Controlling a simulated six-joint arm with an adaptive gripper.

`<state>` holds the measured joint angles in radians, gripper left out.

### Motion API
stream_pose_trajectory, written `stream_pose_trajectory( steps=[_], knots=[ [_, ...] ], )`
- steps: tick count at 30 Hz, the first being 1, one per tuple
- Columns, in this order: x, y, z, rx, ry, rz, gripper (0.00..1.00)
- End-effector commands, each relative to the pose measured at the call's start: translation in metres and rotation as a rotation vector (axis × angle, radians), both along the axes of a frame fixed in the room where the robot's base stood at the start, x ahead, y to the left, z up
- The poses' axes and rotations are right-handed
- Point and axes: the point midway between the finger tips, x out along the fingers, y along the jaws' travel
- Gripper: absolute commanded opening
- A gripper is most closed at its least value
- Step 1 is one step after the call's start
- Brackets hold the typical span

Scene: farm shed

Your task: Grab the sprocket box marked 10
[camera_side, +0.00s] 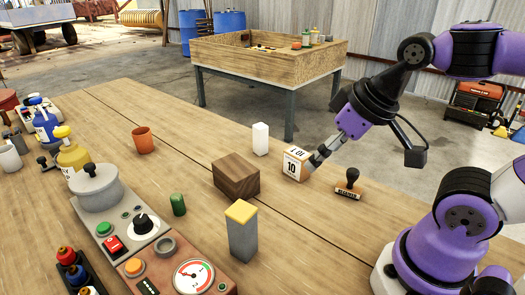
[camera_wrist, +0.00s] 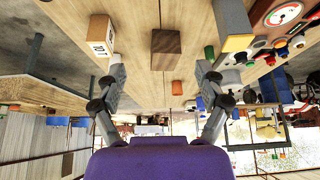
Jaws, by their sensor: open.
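The sprocket box marked 10 (camera_side: 291,166) is a small white and tan carton with a dark 10 on its side. It stands upright on the wooden table, right of the brown wooden block. In the wrist view the box (camera_wrist: 99,38) is at the upper left, beside the left finger and outside the space between the fingers. My gripper (camera_side: 321,156) is just right of the box in the side view, its fingers partly overlapping there. In the wrist view my gripper (camera_wrist: 160,68) has its fingers wide apart with nothing held. I cannot tell whether a finger touches the box.
The brown wooden block (camera_side: 236,176) and a white block (camera_side: 261,139) stand close to the box. A stamp (camera_side: 347,187) is to its right. A grey block with a yellow top (camera_side: 242,231), a green cylinder (camera_side: 178,205) and an orange cup (camera_side: 143,140) stand farther left.

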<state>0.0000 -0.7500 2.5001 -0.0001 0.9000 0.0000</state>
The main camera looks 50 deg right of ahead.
Motion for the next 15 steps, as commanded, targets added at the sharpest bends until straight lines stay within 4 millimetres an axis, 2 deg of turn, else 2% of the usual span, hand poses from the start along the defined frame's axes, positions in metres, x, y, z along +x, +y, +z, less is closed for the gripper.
stream_pose_trajectory(
  steps=[8,11,15],
  knots=[
    [0.005,-0.003,0.0,-0.003,0.006,-0.006,0.83],
    [0.02,-0.015,-0.003,-0.011,0.026,-0.024,0.83],
    [0.055,-0.047,-0.015,-0.017,0.063,-0.059,0.83]
  ],
)
